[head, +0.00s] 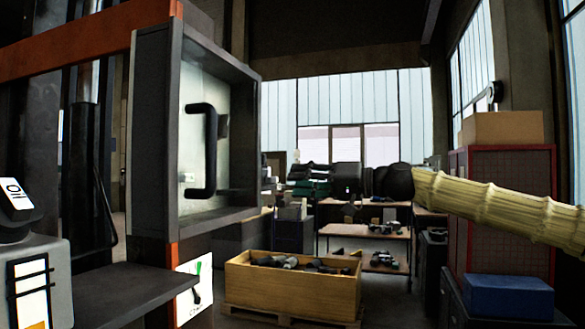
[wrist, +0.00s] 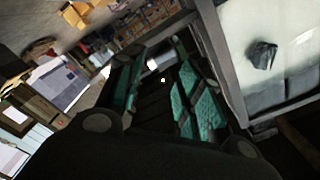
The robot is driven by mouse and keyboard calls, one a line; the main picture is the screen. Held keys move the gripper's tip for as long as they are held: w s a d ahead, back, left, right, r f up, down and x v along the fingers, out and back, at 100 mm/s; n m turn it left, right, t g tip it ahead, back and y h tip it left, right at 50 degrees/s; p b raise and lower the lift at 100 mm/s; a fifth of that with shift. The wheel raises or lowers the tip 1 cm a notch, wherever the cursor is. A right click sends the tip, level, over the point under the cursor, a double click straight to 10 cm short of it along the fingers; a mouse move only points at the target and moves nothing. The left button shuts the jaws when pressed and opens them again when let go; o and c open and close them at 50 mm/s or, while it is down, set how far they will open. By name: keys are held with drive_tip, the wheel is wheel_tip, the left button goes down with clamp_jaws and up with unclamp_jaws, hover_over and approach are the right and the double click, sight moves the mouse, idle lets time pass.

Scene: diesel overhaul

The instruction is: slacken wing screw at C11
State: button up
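My gripper (wrist: 160,82) shows in the wrist view with its two teal-padded fingers apart. It is open, and I see nothing held between them. A dark-framed box with a pale panel (head: 218,120) stands at the left in the head view. The panel carries a black bar handle (head: 202,150). A small pale fitting (head: 187,178) sits left of the handle; I cannot tell whether it is the wing screw. No C11 label is readable. The wrist view shows a pale panel (wrist: 290,35) with a dark handle-like part (wrist: 262,55), right of the fingers and apart from them.
A dark shelf (head: 130,295) juts out below the framed box. A wooden crate (head: 295,290) with dark parts stands on the floor. Work tables (head: 365,232) stand behind it. A red cabinet (head: 500,215) and a blue box (head: 508,297) are at the right.

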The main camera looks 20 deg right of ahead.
sight(275, 180)
drive_tip(key=m+p, duration=0.1)
drive_tip(key=m, duration=0.2)
drive_tip(key=m+p, duration=0.2)
drive_tip(key=a+m+p, duration=0.1)
drive_tip(key=m+p, duration=0.1)
drive_tip(key=m, duration=0.1)
drive_tip(key=shift+w+r+m, duration=0.25)
drive_tip(key=shift+m, duration=0.05)
drive_tip(key=shift+w+a+f+b, duration=0.15)
drive_tip(key=shift+f+b, duration=0.15)
drive_tip(key=shift+b, duration=0.25)
drive_tip(key=shift+w+a+r, duration=0.1)
drive_tip(key=shift+w+a, duration=0.2)
drive_tip(key=shift+a, duration=0.1)
drive_tip(key=shift+s+b, duration=0.1)
drive_tip(key=shift+b, duration=0.2)
drive_tip(key=shift+a, duration=0.15)
drive_tip(key=shift+w+a+b, duration=0.35)
drive_tip(key=shift+w+a, duration=0.15)
drive_tip(key=shift+w+a, duration=0.1)
drive_tip(key=shift+a, duration=0.1)
